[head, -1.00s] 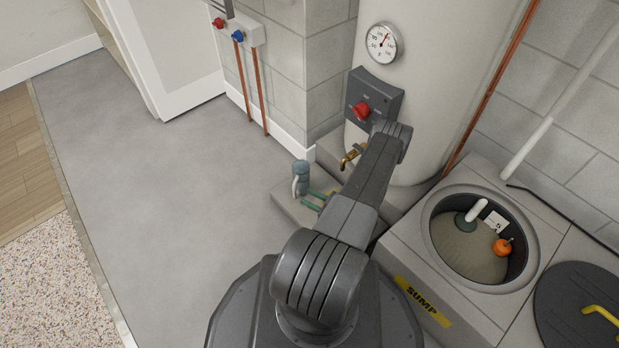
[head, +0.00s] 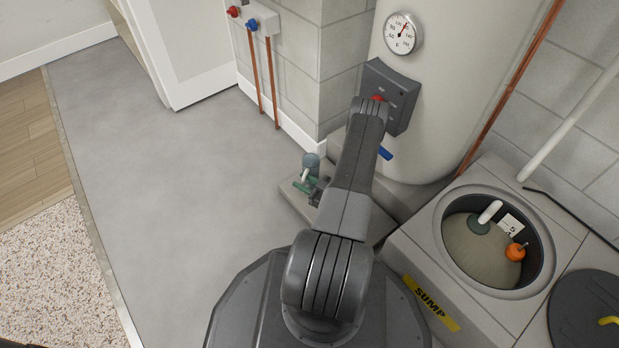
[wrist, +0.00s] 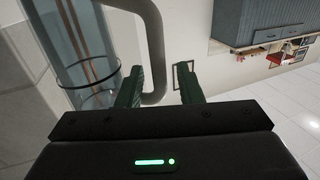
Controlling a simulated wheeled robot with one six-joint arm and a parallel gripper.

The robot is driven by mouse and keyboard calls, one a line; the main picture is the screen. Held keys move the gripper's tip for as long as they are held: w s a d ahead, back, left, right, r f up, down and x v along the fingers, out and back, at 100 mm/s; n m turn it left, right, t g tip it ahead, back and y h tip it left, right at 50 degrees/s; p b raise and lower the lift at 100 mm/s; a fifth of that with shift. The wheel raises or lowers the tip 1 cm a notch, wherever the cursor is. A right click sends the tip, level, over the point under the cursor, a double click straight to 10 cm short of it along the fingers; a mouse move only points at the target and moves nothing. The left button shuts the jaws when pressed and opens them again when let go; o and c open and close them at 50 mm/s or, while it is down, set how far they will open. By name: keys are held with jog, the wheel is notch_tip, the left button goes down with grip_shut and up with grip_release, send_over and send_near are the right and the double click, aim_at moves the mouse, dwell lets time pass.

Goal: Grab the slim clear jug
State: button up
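The slim clear jug (head: 311,161) stands on the low grey ledge beside the block wall, partly hidden by my gripper. In the wrist view, the jug's see-through body (wrist: 75,45) is at upper left, with its grey loop handle (wrist: 154,45) to the right. My gripper (head: 308,184) is at the jug in the head view, its green fingers apart. In the wrist view, my gripper (wrist: 160,87) is open, and the lower bend of the handle shows between the fingers. I cannot tell whether either finger touches it.
A pale tank (head: 434,100) with a dark control box (head: 400,95) rises behind my arm. A blue lever (head: 385,153) shows beside the arm. The open sump pit (head: 443,240) is at right. Grey floor (head: 170,190) to the left is clear.

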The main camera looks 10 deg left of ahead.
grip_shut()
jog(key=shift+r, duration=0.2)
dwell(0.4)
